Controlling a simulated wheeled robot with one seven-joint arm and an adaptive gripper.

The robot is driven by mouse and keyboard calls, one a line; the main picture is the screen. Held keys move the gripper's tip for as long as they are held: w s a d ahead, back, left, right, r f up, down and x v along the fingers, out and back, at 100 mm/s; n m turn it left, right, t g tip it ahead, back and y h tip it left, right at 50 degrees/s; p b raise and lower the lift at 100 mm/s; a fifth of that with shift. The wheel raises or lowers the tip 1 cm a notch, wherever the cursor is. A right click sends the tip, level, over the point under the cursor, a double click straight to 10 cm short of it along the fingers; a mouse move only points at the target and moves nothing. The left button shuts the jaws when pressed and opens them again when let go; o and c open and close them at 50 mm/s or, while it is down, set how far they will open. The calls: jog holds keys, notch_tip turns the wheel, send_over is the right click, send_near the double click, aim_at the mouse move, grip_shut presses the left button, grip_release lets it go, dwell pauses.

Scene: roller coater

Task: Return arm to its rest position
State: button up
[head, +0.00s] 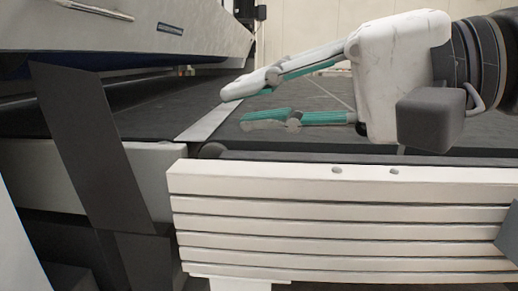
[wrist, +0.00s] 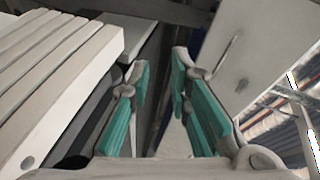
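My gripper (head: 262,103) is in the upper middle of the head view, above the dark conveyor belt and pointing left. Its two fingers with green pads are apart, with nothing between them. In the wrist view my gripper (wrist: 160,80) also shows both green-padded fingers spread, with an empty gap. The white wrist housing and a dark grey block on my arm show at the right of the head view. The rest of my arm is out of the frame.
A white ribbed panel (head: 340,215) runs along the machine's front, below my gripper. The dark belt (head: 290,120) lies behind it, with a light metal strip (head: 208,120). A large grey machine hood (head: 130,35) overhangs at the upper left. In the wrist view the ribbed panel (wrist: 55,75) is close at left.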

jog(key=s+d+f+n+g+h, duration=0.1)
jog(key=s+d+f+h, duration=0.2)
jog(key=f, duration=0.5)
jog(key=s+d+f+n+g+h, duration=0.1)
jog(key=s+d+f+h, duration=0.2)
jog(key=f, duration=0.5)
jog(key=s+d+f+g+h, duration=0.2)
jog(key=s+d+f+h, duration=0.2)
jog(key=d, duration=0.2)
jog(key=s+d+f+g+h, duration=0.2)
jog(key=s+d+f+h, duration=0.15)
jog(key=d+f, duration=0.2)
notch_tip(320, 180, up, 40)
jog(key=d+t+p, duration=0.1)
jog(key=t+p, duration=0.3)
jog(key=p, duration=3.5)
jog(key=shift+d, duration=0.15)
jog(key=shift+o, duration=0.6)
jog(key=shift+w+r+h, duration=0.1)
jog(key=shift+h, duration=0.15)
